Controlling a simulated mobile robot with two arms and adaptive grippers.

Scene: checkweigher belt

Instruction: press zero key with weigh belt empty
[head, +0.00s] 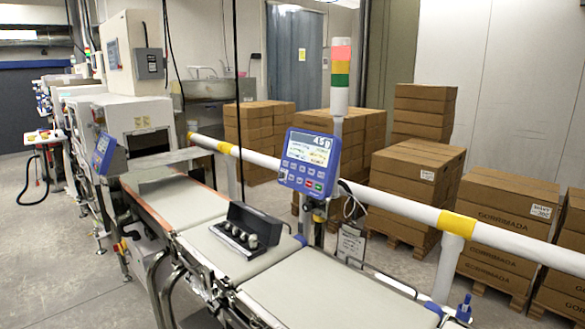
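A blue terminal (310,162) with a lit screen stands on a post behind the conveyor line, right of centre. A row of small keys (303,180), including a red and a green one, sits below its screen; their labels are too small to read. The middle belt (213,256) has an open dark case (250,226) on it, holding several grey, rounded pieces. The front belt (322,290) and the far belt (178,198) look bare. I cannot tell for certain which section is the weigh belt. Neither of my grippers is in view.
A white rail with yellow bands (380,196) runs behind the belts. A red, yellow and green light tower (340,68) rises behind the terminal. Stacked cartons (505,225) on pallets stand beyond the rail. A second blue display (103,153) is at left. Grey floor lies open at lower left.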

